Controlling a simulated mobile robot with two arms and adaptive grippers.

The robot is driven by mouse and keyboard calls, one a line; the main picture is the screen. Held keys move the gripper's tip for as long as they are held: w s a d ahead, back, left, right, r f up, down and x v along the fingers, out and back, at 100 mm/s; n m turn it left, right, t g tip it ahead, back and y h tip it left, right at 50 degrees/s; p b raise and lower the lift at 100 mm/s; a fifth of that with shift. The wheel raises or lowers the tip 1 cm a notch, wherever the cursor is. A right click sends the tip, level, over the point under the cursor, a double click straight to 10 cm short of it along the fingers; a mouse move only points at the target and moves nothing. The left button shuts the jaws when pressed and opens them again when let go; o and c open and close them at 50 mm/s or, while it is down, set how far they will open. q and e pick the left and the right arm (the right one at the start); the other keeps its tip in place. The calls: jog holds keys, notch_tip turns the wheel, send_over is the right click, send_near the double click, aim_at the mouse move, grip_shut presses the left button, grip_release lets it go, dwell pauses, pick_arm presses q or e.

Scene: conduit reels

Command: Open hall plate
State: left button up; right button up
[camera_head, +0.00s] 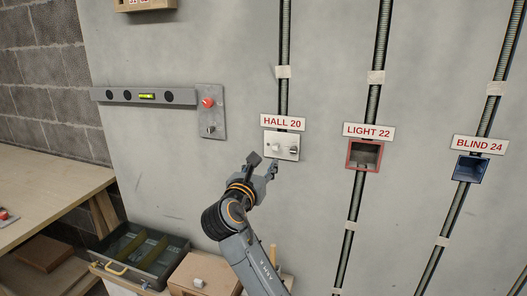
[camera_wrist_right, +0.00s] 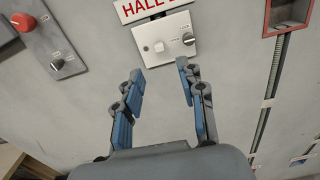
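The hall plate (camera_head: 281,145) is a white plate on the grey wall, under the red-lettered HALL 20 label (camera_head: 283,122). It lies flat against the wall and carries a pale square button and a dark-rimmed round knob. In the right wrist view the plate (camera_wrist_right: 169,47) is ahead of the fingertips at the top. My right gripper (camera_head: 262,164) is just below the plate in the head view. Its blue-padded fingers (camera_wrist_right: 160,78) are spread apart with nothing between them. What lies behind the plate is hidden. My left gripper is not in view.
A grey panel with a red button (camera_head: 208,103) and a dark knob is left of the plate, beside a spirit level (camera_head: 146,96). Open boxes, red LIGHT 22 (camera_head: 364,154) and blue BLIND 24 (camera_head: 469,169), are to the right. A divided tray (camera_head: 140,252) is lower left.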

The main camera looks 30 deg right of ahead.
aim_at(275, 148)
jog(key=x, duration=1.1)
jog(key=shift+w+p, duration=0.15)
jog(key=shift+p, duration=0.15)
grip_shut()
